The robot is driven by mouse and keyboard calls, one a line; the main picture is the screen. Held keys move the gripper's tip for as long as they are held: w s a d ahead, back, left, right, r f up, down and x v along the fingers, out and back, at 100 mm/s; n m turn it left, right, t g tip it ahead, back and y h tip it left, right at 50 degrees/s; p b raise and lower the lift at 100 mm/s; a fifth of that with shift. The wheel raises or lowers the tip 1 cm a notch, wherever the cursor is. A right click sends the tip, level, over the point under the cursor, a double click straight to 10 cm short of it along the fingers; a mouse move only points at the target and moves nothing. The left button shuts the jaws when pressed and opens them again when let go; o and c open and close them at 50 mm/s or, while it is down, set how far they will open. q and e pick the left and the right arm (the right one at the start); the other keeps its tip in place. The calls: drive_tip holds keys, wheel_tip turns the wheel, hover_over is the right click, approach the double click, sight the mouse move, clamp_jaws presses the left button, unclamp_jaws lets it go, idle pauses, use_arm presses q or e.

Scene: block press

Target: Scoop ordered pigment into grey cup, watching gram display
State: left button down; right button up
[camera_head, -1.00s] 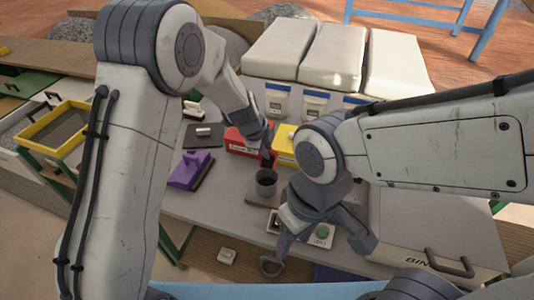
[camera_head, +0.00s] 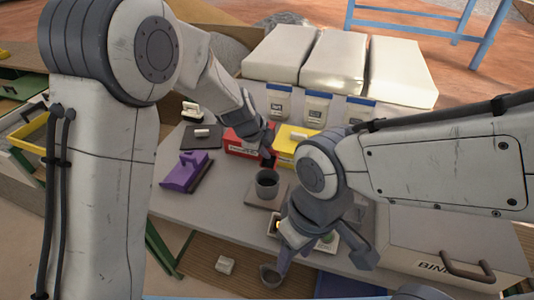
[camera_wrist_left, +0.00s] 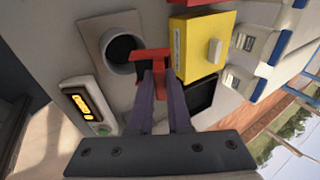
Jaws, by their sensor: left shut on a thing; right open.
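The grey cup (camera_head: 267,185) stands upright on a flat grey plate (camera_head: 262,203); the left wrist view shows its dark mouth (camera_wrist_left: 121,50). My left gripper (camera_head: 268,150) is behind the cup. In the left wrist view its fingers (camera_wrist_left: 158,88) are shut on a red tool (camera_wrist_left: 152,62), beside the cup's rim; any scoop end is not clear. The gram display (camera_wrist_left: 84,103) is lit orange, too small to read. A red box (camera_head: 240,142) and a yellow box (camera_head: 286,150) stand behind the cup. My right gripper (camera_head: 322,248) is open and empty in front of the cup.
Labelled jars (camera_head: 317,107) and white sacks (camera_head: 333,62) stand at the back. A bin with a handle (camera_head: 440,258) is at right.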

use_arm(q)
drive_tip(key=shift+s+a+f+t+h+b, duration=0.2)
drive_tip(key=shift+s+t+b, duration=0.45)
drive_tip(key=shift+b, duration=3.2)
drive_tip(key=shift+s+a+f+t+h+b, duration=0.15)
drive_tip(key=shift+s+t+h+b, duration=0.45)
drive_tip(key=shift+b, duration=3.2)
drive_tip(key=shift+s+a+f+t+b, duration=0.15)
drive_tip(key=shift+t+b, duration=0.8)
drive_tip(key=shift+b, duration=2.9)
drive_tip(key=shift+s+r+b, duration=0.1)
drive_tip(key=shift+s+b, duration=0.1)
drive_tip(key=shift+b, duration=0.6)
wheel_tip(320, 180, up, 5)
drive_tip(key=g+y+p, duration=0.1)
drive_tip(key=g+p, duration=0.3)
drive_tip(key=p, duration=1.3)
drive_tip(key=g+y+p, duration=0.2)
drive_tip(key=g+p, duration=0.3)
drive_tip(key=p, duration=1.2)
drive_tip(key=shift+g, duration=0.3)
